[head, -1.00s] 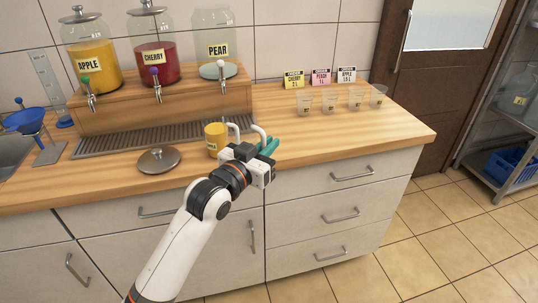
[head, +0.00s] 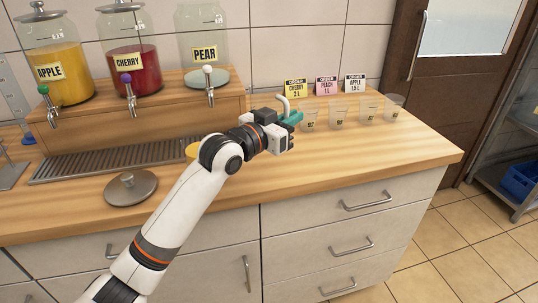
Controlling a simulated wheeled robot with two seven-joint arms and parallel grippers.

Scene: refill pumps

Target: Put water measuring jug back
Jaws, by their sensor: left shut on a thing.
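My left gripper (head: 290,119) is over the wooden counter, right of the dispenser stand. My right gripper is not in view.
Several clear cups (head: 338,116) stand just right of the gripper, with order cards (head: 326,86) behind them. The dispenser stand (head: 150,113) with apple, cherry and pear jars is at left. A metal lid (head: 130,188) lies in front. The counter's right front (head: 380,155) is clear.

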